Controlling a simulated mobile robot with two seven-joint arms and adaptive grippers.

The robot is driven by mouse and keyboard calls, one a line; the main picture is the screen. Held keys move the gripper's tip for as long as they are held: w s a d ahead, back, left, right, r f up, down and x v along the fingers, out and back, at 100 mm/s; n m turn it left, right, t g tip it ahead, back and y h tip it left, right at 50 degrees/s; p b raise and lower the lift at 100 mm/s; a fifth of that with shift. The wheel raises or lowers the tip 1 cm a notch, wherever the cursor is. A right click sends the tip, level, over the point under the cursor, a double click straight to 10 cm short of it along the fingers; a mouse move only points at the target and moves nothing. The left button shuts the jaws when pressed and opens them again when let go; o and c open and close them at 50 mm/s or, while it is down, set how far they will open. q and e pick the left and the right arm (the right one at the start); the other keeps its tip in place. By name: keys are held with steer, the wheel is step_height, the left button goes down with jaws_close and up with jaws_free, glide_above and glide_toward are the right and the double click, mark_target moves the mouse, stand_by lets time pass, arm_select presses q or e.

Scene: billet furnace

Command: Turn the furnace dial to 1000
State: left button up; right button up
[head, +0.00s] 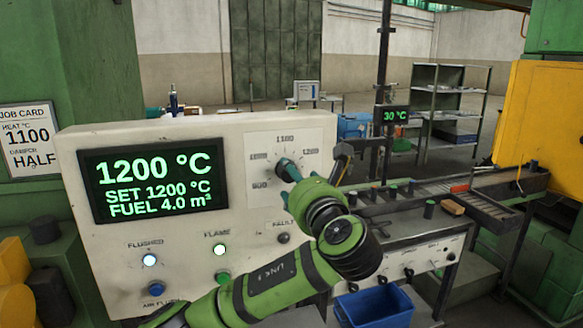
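The furnace dial (284,168) is on a pale plate (257,146) at the panel's right. Its printed scale includes 1100 at the top and 1200 at the upper right; the left-hand numbers are small and blurred. My green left arm rises from the bottom and its wrist covers the dial's lower right. My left gripper (290,178) is at the dial, mostly hidden behind the wrist; its grip and contact are unclear. The display (152,180) reads 1200 °C, SET 1200 °C, FUEL 4.0 m³. My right gripper is out of view.
A job card (30,138) at left reads 1100 and HALF. Blue-white FLUSHED (149,260) and green-white FLAME (219,250) lamps glow; the FAULT lamp (284,238) is dark. A blue bin (376,308) stands lower right, below a bench with small parts.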

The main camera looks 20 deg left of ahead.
mark_target(280, 171)
arm_select(q)
steer(key=p+x, duration=0.1)
steer(key=x, duration=0.3)
steer(key=shift+s+r, duration=0.1)
steer(key=c, duration=1.1)
